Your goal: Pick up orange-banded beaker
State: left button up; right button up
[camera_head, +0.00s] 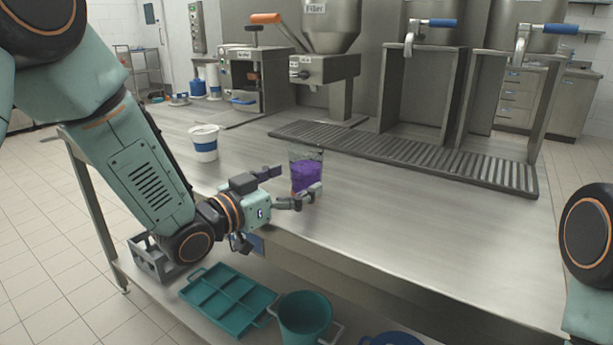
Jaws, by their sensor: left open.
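A clear beaker (306,171) with purple contents stands upright on the steel table near its front edge. My right gripper is out of view; only part of my right arm shows at the right edge.
A white cup with a blue band (204,143) stands on the table to the left. A slatted drain grate (400,154) lies behind the beaker, below the filler machine (325,68). A teal tray (228,303) and teal bucket (305,316) are on the lower shelf. The table's right side is clear.

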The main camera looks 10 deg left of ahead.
aim_at(296, 152)
pick_arm(q)
jog(key=shift+w+d+f, duration=0.15)
jog(key=shift+w+d, duration=0.05)
jog(key=shift+w, duration=0.2)
jog(key=shift+w+d+f, duration=0.1)
jog(key=shift+w+d, duration=0.05)
jog(key=shift+w, duration=0.25)
jog(key=shift+a+r, duration=0.1)
jog(key=shift+s+r, duration=0.2)
jog(key=shift+s, duration=0.05)
jog(key=shift+w+a+f, duration=0.1)
jog(key=shift+w+f, duration=0.1)
jog(key=shift+w, duration=0.05)
jog(key=c, duration=0.5)
jog(key=shift+s+r, duration=0.1)
jog(key=shift+s, duration=0.05)
jog(key=c, duration=0.9)
jog(key=shift+r, duration=0.1)
notch_tip(296, 152, up, 10)
jog(key=p, duration=0.4)
